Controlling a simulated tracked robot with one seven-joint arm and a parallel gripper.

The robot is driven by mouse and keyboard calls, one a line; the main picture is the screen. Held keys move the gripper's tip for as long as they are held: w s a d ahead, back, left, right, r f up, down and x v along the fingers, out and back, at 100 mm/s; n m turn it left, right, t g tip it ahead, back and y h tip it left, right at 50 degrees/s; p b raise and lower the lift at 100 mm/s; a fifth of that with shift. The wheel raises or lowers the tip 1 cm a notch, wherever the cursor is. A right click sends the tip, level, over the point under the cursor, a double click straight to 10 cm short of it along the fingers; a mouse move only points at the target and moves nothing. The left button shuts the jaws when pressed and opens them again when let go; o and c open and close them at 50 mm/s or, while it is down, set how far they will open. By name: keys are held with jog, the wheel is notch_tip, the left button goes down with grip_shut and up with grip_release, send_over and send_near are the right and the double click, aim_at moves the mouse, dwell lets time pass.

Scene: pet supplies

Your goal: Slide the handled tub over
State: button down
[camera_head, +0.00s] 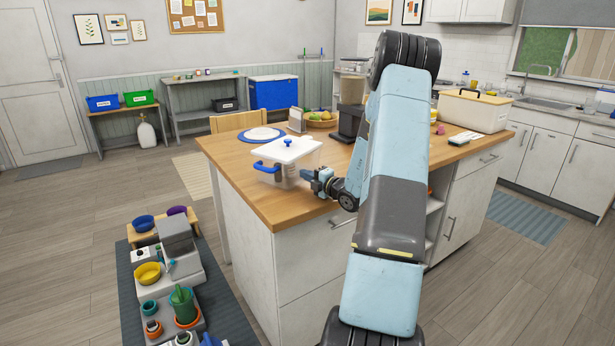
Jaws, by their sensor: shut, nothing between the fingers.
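The handled tub (289,154) stands on the wooden island top, near its left front edge. It is a clear box with a white lid, a blue knob on top and a blue handle on its left side. My gripper (308,174) is shut and empty at the tub's right front side, low near the counter. The fingertips are very close to the tub's wall; I cannot tell whether they touch it. My arm covers the middle of the island.
On the island (240,181), a white plate (262,134), a fruit bowl (321,120) and a dark coffee machine (350,122) stand behind the tub. A cream bin (474,110) is at right. Bare wood lies left and in front of the tub.

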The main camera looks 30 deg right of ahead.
jog(key=s, duration=0.1)
jog(key=s+a, duration=0.1)
jog(key=s, duration=0.1)
jog(key=shift+s+a, duration=0.3)
jog(key=shift+a, duration=0.1)
jog(key=v, duration=0.9)
jog(key=shift+s, duration=0.25)
